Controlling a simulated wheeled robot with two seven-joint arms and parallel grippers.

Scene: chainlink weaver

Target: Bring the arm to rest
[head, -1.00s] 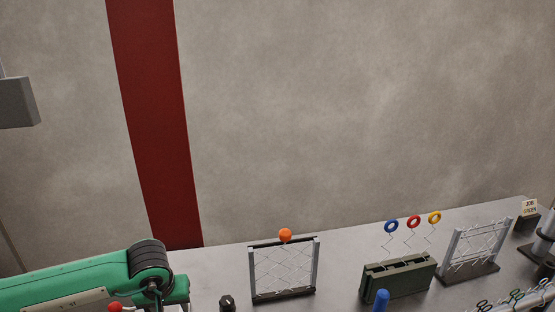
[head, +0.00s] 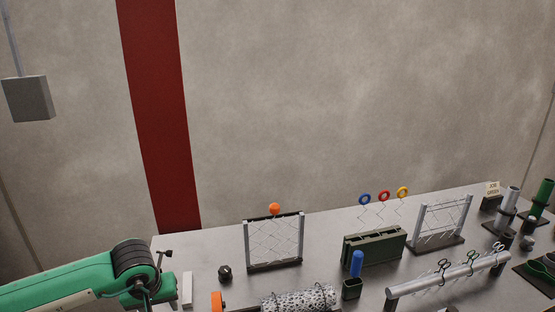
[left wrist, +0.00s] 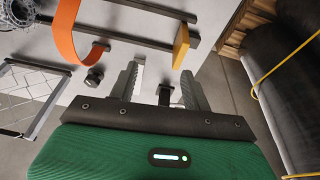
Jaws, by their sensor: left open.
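My left gripper (left wrist: 160,75) shows in the left wrist view. Its two dark fingers are spread apart with nothing held between them. A small dark fitting stands beyond the gap, apart from the fingers as far as I can tell. The green gripper body fills the bottom of that view. My right gripper is in neither view.
The left wrist view shows an orange band (left wrist: 64,35) and dark rolls (left wrist: 275,85).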

